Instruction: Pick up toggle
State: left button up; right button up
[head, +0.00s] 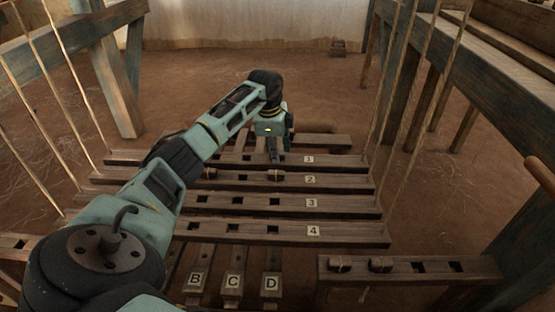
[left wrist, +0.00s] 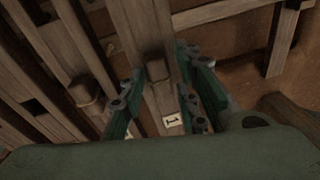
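My left gripper (head: 274,155) reaches down over the plank marked 1 (head: 335,160) in the head view. In the left wrist view its fingers (left wrist: 163,78) are apart, one on each side of a small brown wooden toggle (left wrist: 157,68) seated in that plank. Gaps show between the fingers and the toggle. In the head view this toggle is hidden behind the gripper. Another toggle (left wrist: 84,90) sits in the neighbouring plank in the left wrist view. The plank marked 2 (head: 345,181) bears toggles (head: 208,173) in the head view. My right gripper is not in view.
Slotted planks marked 3 (head: 345,203) and 4 (head: 350,232) lie nearer. Upright cords (head: 395,90) and loom beams (head: 495,85) flank the planks. Bare earth floor (head: 200,75) lies beyond.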

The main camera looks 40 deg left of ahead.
pick_arm(q)
grip_shut()
dwell(0.3)
jog(key=shift+r, duration=0.1)
